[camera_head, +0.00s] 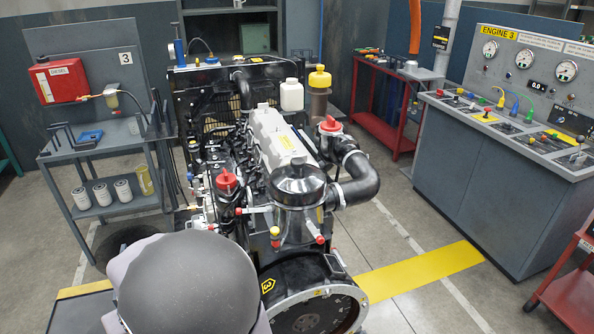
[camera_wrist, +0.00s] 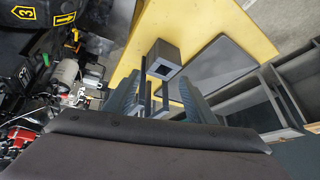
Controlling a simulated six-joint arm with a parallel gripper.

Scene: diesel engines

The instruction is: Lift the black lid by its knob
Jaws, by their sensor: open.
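The black lid (camera_head: 298,185) sits on top of a grey cylindrical canister (camera_head: 303,220) at the front of the engine in the head view. Its small knob (camera_head: 298,162) stands up at the top centre. I cannot make out the lid in the wrist view. My gripper (camera_wrist: 157,88) shows in the wrist view with its two grey fingers apart and nothing seen held between them. In the head view my gripper is not visible; my rounded dark arm part fills the lower left, left of and nearer than the lid.
A black pipe elbow (camera_head: 358,180) stands close right of the lid, a red cap (camera_head: 227,180) to its left. A tool cart (camera_head: 105,150) is at left, a control console (camera_head: 510,175) at right. The wrist view shows a grey square-ended block (camera_wrist: 163,60) beyond the fingers.

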